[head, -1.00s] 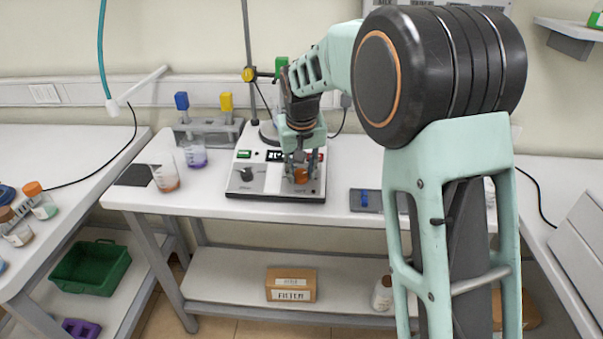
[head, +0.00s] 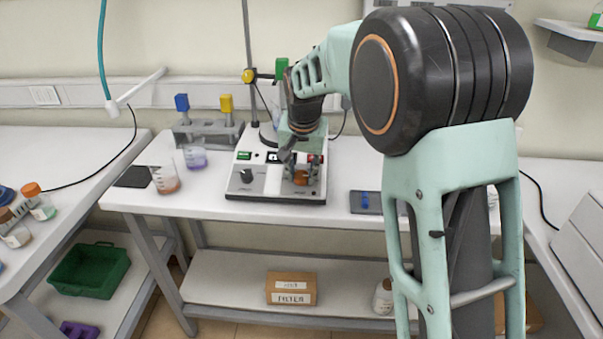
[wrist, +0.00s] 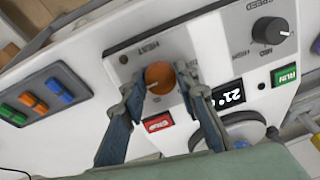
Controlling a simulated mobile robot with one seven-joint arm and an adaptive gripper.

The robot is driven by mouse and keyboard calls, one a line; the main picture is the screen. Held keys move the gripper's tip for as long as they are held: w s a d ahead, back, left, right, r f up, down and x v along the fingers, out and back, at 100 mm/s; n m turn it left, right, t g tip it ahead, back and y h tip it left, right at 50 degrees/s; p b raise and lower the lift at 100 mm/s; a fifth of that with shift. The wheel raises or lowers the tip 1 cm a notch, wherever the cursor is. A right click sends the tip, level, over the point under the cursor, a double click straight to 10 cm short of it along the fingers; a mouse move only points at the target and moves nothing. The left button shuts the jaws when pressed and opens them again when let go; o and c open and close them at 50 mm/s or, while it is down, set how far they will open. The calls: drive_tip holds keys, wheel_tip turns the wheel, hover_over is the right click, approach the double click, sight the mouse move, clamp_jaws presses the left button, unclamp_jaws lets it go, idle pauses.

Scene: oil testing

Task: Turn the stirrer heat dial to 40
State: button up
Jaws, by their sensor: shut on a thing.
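The white stirrer (head: 262,186) stands on the middle table. Its orange heat dial (wrist: 160,77) sits on the front panel beside the word HEAT, and it also shows in the head view (head: 300,178). My gripper (wrist: 159,82) is shut on the orange dial, one finger on each side of it. In the head view my gripper (head: 307,172) comes down over the right part of the stirrer. The display (wrist: 228,95) shows 21°, with its end cut off by my finger. The dial's pointer setting is too small to read.
A black knob (wrist: 270,30) is on the same panel, with a green RUN button (wrist: 285,75) and a red button (wrist: 158,122). Beakers (head: 165,179) stand left of the stirrer. A grey tray with a blue piece (head: 364,199) lies to the right.

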drive_tip(key=o, duration=1.1)
drive_tip(key=v, duration=1.2)
